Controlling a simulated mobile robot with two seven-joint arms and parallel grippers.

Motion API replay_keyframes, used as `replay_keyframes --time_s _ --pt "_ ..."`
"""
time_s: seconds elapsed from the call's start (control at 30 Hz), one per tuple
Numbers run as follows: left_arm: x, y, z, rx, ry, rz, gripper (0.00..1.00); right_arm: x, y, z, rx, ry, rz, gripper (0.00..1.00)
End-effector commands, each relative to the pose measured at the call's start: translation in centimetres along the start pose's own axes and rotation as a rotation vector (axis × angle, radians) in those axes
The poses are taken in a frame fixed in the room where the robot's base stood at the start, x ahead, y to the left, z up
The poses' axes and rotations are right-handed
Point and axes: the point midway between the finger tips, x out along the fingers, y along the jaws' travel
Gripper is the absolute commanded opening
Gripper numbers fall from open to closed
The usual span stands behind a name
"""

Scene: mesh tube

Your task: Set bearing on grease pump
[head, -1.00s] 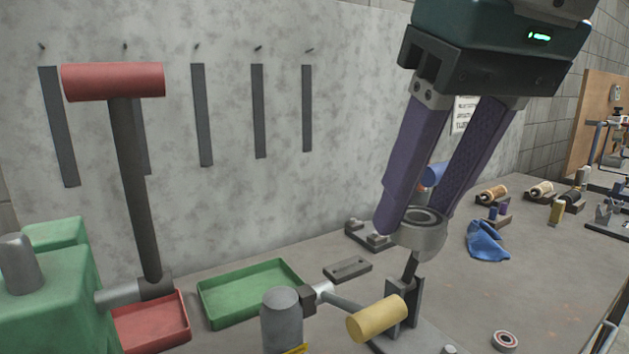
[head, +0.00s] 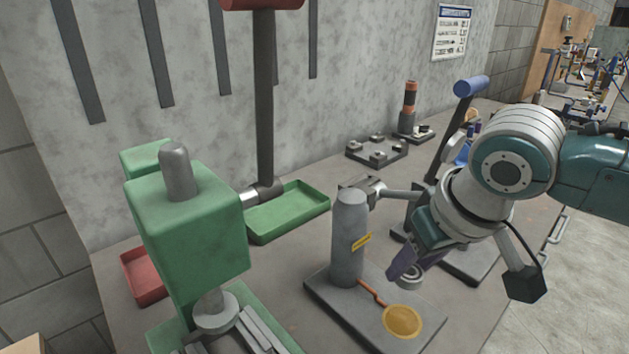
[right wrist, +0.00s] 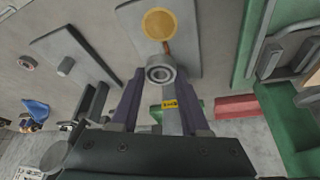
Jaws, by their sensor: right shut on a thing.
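My right gripper (head: 405,272) has purple fingers shut on a steel ring bearing (head: 409,279). In the right wrist view the bearing (right wrist: 160,74) sits between the fingertips, its bore facing the camera. The grease pump (head: 349,235) is a grey upright cylinder with a yellow label on a flat grey base plate (head: 322,291). A reddish hose (head: 370,292) runs from it to a round yellow pad (head: 403,321). The bearing is over the plate, beside the pad and right of the cylinder. I cannot tell its exact height. The left gripper is not in view.
A green press (head: 190,235) with a red-handled lever stands at the left. A green tray (head: 290,210) and a red tray (head: 145,276) lie near the wall. A stand with a blue-handled lever (head: 470,86) is at the right, partly behind my right arm.

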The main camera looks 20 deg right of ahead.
Motion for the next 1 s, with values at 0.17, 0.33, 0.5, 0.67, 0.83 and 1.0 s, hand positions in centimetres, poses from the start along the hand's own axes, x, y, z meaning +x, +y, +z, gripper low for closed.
replay_keyframes --time_s 0.17,0.33,0.5,0.67,0.83,1.0 --pt "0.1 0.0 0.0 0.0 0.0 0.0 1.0 1.0 0.7 0.8 -0.005 0.001 -0.003 0.0" --pt "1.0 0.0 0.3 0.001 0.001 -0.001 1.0 1.7 0.7 1.1 -0.006 0.003 -0.004 0.0" --pt "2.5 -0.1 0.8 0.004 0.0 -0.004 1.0 3.0 0.7 1.6 -0.006 0.003 -0.004 0.0" --pt "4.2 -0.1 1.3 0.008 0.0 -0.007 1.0 4.4 0.7 2.2 -0.006 0.002 -0.004 0.0" --pt "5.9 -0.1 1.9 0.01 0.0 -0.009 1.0 5.7 0.7 2.8 -0.006 0.003 -0.004 0.0" --pt "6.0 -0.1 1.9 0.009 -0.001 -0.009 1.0 6.3 0.6 3.0 -0.004 0.001 -0.005 0.0"
